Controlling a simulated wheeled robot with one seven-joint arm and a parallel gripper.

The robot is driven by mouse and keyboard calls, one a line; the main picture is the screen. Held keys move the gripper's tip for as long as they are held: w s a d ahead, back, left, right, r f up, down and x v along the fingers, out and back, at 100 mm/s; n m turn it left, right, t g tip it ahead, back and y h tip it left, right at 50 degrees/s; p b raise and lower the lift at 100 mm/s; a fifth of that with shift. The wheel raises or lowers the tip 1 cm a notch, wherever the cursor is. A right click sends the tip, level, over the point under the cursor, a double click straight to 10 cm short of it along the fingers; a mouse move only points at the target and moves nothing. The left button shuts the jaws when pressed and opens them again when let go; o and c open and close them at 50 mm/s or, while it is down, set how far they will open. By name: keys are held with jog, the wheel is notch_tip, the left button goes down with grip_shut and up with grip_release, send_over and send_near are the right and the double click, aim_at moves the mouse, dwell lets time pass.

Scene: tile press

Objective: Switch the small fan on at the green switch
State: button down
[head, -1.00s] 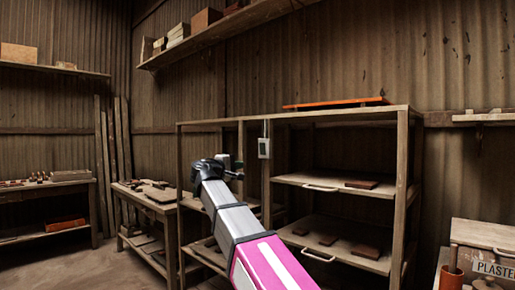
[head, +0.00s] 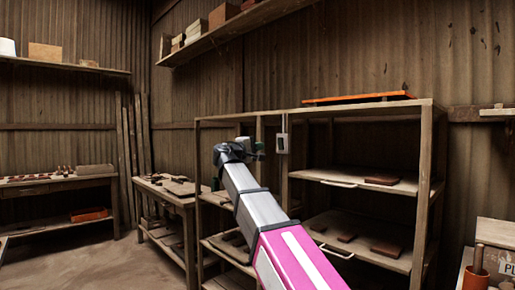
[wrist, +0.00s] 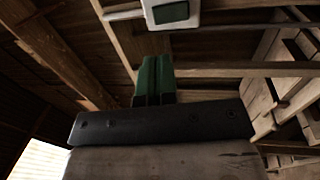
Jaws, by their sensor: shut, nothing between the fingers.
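A small white switch box (head: 282,143) hangs on a post of the shelf rack in the head view. In the wrist view the white box (wrist: 172,14) is at the top, with a green switch face (wrist: 170,13) on it. My gripper (head: 258,147) is just left of the box in the head view. In the wrist view its green fingers (wrist: 153,66) are together, empty, and point up toward the box. A gap shows between the fingertips and the switch. I cannot make out a fan in either view.
The wooden rack (head: 360,110) holds pull-out shelves with dark tiles (head: 382,180). An orange board (head: 360,97) lies on top. A low side table (head: 165,190) stands to the left, and a workbench (head: 60,183) further left. Floor is open at the lower left.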

aim_at(280, 140)
jog(key=x, duration=1)
jog(key=shift+w+d, duration=0.15)
jog(key=shift+w, duration=0.1)
